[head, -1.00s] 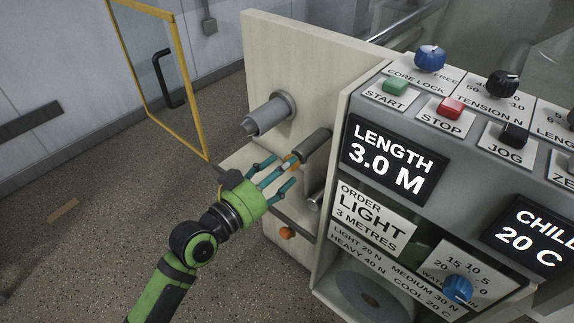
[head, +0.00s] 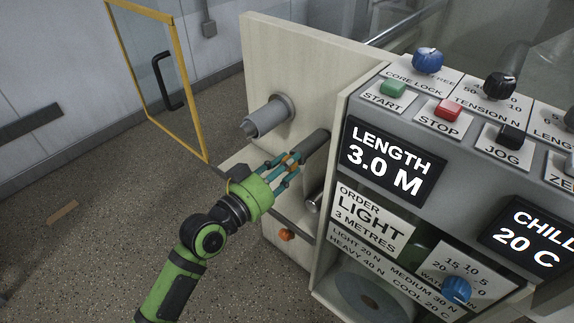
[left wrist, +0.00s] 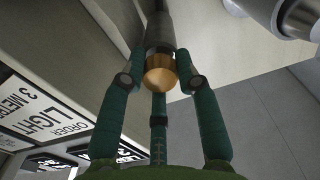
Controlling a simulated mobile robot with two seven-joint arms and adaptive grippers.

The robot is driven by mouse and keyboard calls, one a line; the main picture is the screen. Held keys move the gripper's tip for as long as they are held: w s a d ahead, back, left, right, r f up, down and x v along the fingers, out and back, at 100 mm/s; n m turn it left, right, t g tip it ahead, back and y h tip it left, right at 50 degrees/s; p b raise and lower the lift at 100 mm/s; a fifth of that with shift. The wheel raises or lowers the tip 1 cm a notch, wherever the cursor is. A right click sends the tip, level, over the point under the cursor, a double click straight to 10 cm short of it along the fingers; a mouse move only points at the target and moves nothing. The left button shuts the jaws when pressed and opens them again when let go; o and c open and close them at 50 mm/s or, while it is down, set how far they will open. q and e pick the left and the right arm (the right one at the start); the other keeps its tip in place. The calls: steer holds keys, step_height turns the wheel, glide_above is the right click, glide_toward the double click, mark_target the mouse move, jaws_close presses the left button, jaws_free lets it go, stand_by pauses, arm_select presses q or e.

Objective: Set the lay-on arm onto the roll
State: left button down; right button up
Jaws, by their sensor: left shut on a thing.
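A dark grey bar (head: 312,145) with an orange-brass tip sticks out from the cream machine panel; it looks like the lay-on arm. My left gripper (head: 286,167) is shut on its tip end. In the left wrist view the brass end (left wrist: 161,73) sits between the green fingers (left wrist: 160,80), with the grey bar running on behind it. A lighter grey stepped spindle (head: 266,121) sticks out of the panel up and left of the bar, apart from it; it looks like the roll's core shaft. My right gripper is not in view.
The control box with its length display (head: 394,160) stands close to the right of my left gripper. An orange knob (head: 287,235) is below. A yellow-framed door (head: 178,75) stands at the back left. The floor (head: 100,230) at left is mostly clear.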

arm_select(q)
steer(key=shift+w+a+r, duration=0.2)
steer(key=shift+a+r, duration=0.05)
steer(key=w+a+n, duration=0.4)
steer(key=a+n, duration=0.2)
steer(key=shift+w+a+r, duration=0.15)
steer(key=shift+w+r, duration=0.15)
steer(key=shift+r, duration=0.1)
steer(key=c, duration=0.9)
jaws_free()
steer(key=shift+s+f, duration=0.1)
steer(key=v, duration=1.2)
